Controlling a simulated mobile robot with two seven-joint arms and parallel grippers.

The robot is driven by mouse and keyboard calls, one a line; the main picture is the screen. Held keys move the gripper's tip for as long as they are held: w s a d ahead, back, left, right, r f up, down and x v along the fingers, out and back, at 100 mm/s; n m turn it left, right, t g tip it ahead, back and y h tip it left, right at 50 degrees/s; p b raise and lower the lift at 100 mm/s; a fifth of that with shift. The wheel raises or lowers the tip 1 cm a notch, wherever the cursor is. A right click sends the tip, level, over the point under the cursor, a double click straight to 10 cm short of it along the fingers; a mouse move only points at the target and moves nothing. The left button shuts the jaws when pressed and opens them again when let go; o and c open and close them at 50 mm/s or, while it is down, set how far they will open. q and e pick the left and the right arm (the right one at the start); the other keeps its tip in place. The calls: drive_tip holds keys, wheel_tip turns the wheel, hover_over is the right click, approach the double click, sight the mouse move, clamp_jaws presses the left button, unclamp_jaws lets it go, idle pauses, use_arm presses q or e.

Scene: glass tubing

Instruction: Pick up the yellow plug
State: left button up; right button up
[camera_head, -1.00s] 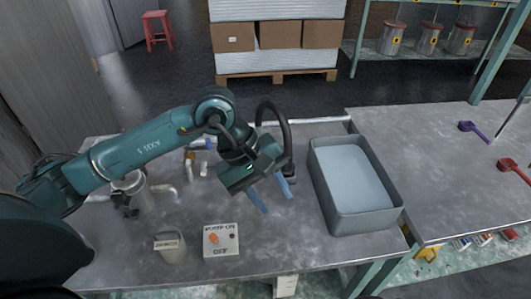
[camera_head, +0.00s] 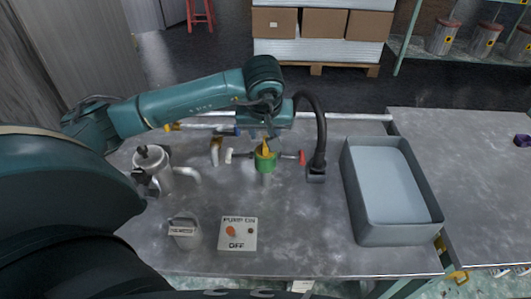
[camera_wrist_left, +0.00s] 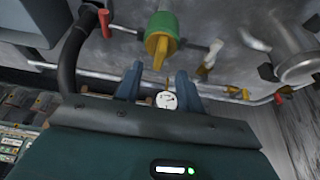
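The yellow plug (camera_head: 264,146) sits in the top of a green fitting (camera_head: 265,162) at the table's middle. In the left wrist view the yellow plug (camera_wrist_left: 158,47) points out of the green fitting (camera_wrist_left: 163,24) towards my gripper. My left gripper (camera_wrist_left: 157,84) is open, its two blue fingers apart with nothing held between them. The plug lies just beyond the fingertips in that view, apart from them. In the head view my left arm and wrist reach over the back of the table, and the fingertips are largely hidden. My right gripper is not in view.
A black hose and spout (camera_head: 318,150) stand right of the fitting. A red handle (camera_head: 301,157) and white piece (camera_head: 229,156) flank it. A grey basin (camera_head: 352,215) is at right.

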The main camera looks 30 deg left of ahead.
sight(265, 152)
use_arm(q)
drive_tip(key=x, duration=0.4)
drive_tip(key=shift+w+a+f, duration=0.1)
drive_tip(key=shift+w+f, duration=0.05)
drive_tip(key=shift+f, duration=0.1)
clamp_jaws()
